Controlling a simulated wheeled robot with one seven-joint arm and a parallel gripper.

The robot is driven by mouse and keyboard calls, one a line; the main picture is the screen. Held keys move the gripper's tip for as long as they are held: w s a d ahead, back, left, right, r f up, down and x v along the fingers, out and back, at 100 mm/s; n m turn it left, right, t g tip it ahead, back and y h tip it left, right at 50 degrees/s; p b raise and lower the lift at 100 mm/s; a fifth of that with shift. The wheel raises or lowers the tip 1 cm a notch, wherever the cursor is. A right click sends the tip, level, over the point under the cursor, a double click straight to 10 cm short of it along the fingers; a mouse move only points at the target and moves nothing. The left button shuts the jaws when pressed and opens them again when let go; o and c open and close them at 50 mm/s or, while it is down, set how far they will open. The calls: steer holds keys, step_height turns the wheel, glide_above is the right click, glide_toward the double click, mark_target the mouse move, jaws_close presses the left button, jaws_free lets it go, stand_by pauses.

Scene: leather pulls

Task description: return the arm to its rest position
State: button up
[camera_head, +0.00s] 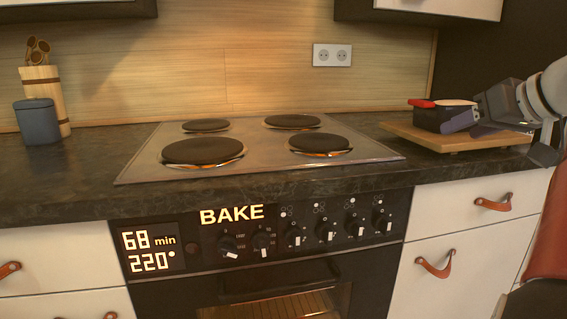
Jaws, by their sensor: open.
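My arm comes in from the right edge of the head view, with its pale rounded links at the upper right. My gripper (488,129) is over the wooden board on the right part of the counter. Its jaws are open. One dark finger reaches left, close to a small black container (428,117); I cannot tell whether they touch. The other end of the gripper is partly hidden by my arm. A red item (421,103) and a pale orange item (456,102) lie at the container's top.
The wooden board (425,138) stands on the dark counter (70,183). A hob (260,150) with round plates is left of it. A blue-grey canister (37,122) and a utensil holder (48,93) stand far left. Drawers with leather pulls (435,264) flank the oven (262,292).

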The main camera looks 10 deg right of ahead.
steer(key=s+a+f+m+g, duration=0.1)
steer(key=s+a+f+g, duration=0.1)
steer(key=a+f, duration=0.65)
steer(key=s+a+f+g, duration=0.2)
steer(key=a+f, duration=0.5)
steer(key=a, duration=0.2)
steer(key=s+a+f+h, duration=0.1)
steer(key=s+a+f, duration=0.2)
steer(key=s+f, duration=0.2)
steer(key=s+a+f+n+g+h, duration=0.1)
steer(key=s+a+f, duration=0.3)
steer(key=f, duration=0.7)
steer(key=shift+s+a+g, duration=0.2)
steer(key=shift+s+g, duration=0.1)
steer(key=shift+s, duration=0.75)
